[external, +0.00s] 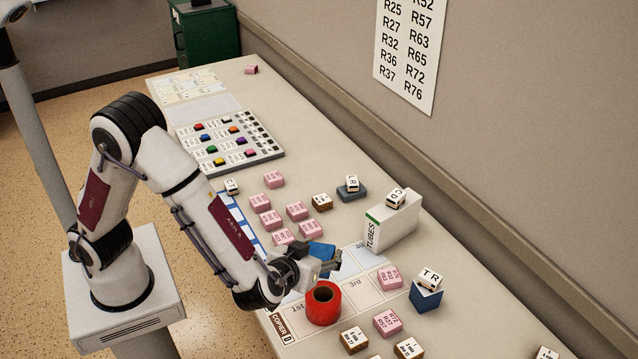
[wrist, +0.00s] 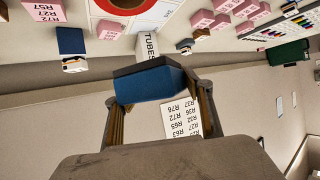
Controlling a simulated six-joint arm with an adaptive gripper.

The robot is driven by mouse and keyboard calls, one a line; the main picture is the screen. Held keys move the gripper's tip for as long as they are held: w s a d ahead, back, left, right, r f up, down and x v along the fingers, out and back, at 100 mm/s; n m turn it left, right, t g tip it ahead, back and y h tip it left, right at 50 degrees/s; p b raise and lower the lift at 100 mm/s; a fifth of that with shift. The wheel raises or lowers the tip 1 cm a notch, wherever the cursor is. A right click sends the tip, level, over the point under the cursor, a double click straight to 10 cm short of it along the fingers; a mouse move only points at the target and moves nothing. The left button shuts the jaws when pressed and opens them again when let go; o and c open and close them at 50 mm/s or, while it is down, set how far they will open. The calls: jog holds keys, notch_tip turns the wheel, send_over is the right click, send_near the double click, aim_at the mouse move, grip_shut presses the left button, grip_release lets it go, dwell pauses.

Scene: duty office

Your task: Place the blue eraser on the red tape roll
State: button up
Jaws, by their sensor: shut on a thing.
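The blue eraser (external: 321,251) is between the fingers of my gripper (external: 326,264), above the table. The wrist view shows it (wrist: 150,86) as a dark blue block, with a finger of my gripper (wrist: 156,92) against each end. My gripper is shut on it. The red tape roll (external: 323,306) stands on a printed sheet, hole upward, just below and in front of the gripper in the external view. Nothing rests on top of it. Part of its red ring (wrist: 120,12) shows at the top edge of the wrist view.
A white TUBES box (external: 392,228) with a lettered cube on top stands to the right. A blue block (external: 427,298) bears a TR cube. Several pink blocks (external: 388,278) and lettered cubes lie around.

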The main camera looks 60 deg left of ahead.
jog(key=shift+w+d+r+m+h, duration=0.4)
jog(key=shift+d+m, duration=0.1)
jog(key=shift+d, duration=0.15)
jog(key=shift+f, duration=0.2)
send_over(327, 288)
jog(key=shift+f, duration=3)
jog(key=shift+f, duration=0.1)
jog(key=shift+f, duration=1.8)
